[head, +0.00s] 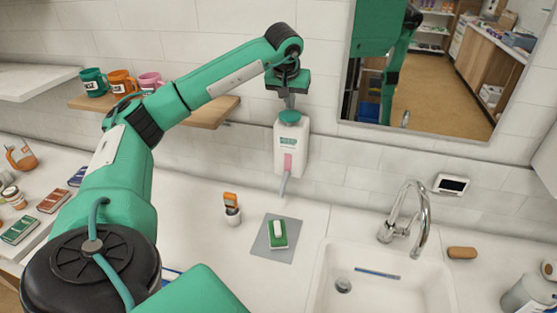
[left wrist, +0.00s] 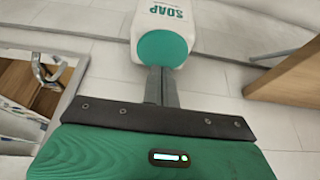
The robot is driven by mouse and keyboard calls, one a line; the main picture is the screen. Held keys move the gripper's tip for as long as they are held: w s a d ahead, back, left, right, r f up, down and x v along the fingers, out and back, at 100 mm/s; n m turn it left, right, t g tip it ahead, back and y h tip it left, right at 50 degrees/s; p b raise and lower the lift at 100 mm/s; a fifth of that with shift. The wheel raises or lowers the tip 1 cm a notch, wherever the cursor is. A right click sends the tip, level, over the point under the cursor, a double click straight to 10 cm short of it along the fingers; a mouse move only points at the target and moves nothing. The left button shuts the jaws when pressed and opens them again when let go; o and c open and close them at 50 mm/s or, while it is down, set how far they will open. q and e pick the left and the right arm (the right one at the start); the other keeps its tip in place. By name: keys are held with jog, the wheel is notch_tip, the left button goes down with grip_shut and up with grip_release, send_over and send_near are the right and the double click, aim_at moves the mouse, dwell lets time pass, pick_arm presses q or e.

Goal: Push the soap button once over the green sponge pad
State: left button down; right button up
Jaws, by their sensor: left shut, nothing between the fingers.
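The white soap dispenser (head: 291,155) hangs on the tiled wall, with a green button (head: 289,117) on top, a pink window and a spout below. It also shows in the left wrist view (left wrist: 161,16), with its round green button (left wrist: 162,48). My left gripper (head: 290,107) is shut, pointing down at the button from above. Its fingertips (left wrist: 160,70) are at the button; I cannot tell whether they touch or press it. The green sponge pad (head: 278,240) lies on a grey mat (head: 262,250) below the spout, with a white patch on top. My right gripper is not in view.
A sink (head: 375,285) with a chrome faucet (head: 408,220) is at the right, a brown soap bar (head: 462,253) beyond it. An orange-topped holder (head: 231,208) stands left of the mat. Mugs (head: 122,80) stand on a wall shelf behind my left arm. A mirror (head: 440,65) hangs upper right.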

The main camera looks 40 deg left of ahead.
aim_at(290, 114)
pick_arm(q)
jog(key=shift+f, duration=0.15)
jog(key=shift+f+b, duration=0.8)
jog(key=shift+f, duration=0.65)
jog(key=shift+r+p, duration=1.3)
jog(key=shift+r, duration=0.25)
jog(key=shift+r, duration=0.15)
notch_tip(290, 114, up, 6)
jog(key=p, duration=0.5)
